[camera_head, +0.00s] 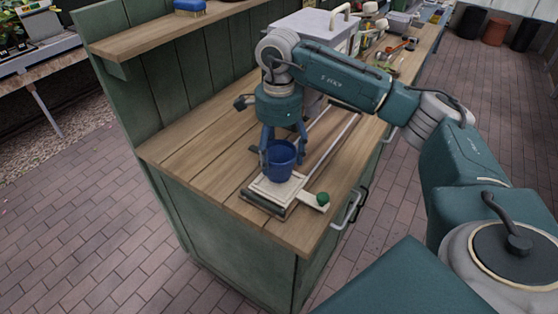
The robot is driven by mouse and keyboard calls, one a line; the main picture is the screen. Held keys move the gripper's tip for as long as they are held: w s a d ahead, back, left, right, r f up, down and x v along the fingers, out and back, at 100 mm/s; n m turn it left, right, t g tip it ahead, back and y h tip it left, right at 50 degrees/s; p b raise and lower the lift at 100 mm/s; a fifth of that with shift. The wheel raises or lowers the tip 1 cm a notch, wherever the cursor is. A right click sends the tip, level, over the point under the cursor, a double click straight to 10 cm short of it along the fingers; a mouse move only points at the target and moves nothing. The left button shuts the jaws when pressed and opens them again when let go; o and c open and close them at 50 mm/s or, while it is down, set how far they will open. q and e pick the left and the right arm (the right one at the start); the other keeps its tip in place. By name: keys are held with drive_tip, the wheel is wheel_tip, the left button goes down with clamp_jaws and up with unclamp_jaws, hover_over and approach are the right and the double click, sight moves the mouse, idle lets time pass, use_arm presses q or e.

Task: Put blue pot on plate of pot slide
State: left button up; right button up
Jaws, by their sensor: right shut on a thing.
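The blue pot (279,161) is upright between the fingers of my right gripper (279,152), which is shut on it. The pot is over or on the pale plate (268,189) of the pot slide, at the near end of its rails. I cannot tell whether the pot's base touches the plate. The slide's rails (328,147) run back along the wooden counter, partly behind my right arm. A green knob (322,199) sits at the slide's near right corner. My left gripper is not in view.
The wooden counter (190,142) is clear left of the slide. A pale box with a handle (318,32) stands behind my gripper. Small tools and containers lie farther back. A shelf (165,33) with a blue item (190,7) is at upper left.

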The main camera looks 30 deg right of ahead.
sight(279, 162)
wheel_tip(279, 162, down, 3)
drive_tip(key=shift+r, duration=0.2)
drive_tip(key=shift+w+f, duration=0.1)
drive_tip(key=shift+f, duration=0.3)
drive_tip(key=o, duration=0.9)
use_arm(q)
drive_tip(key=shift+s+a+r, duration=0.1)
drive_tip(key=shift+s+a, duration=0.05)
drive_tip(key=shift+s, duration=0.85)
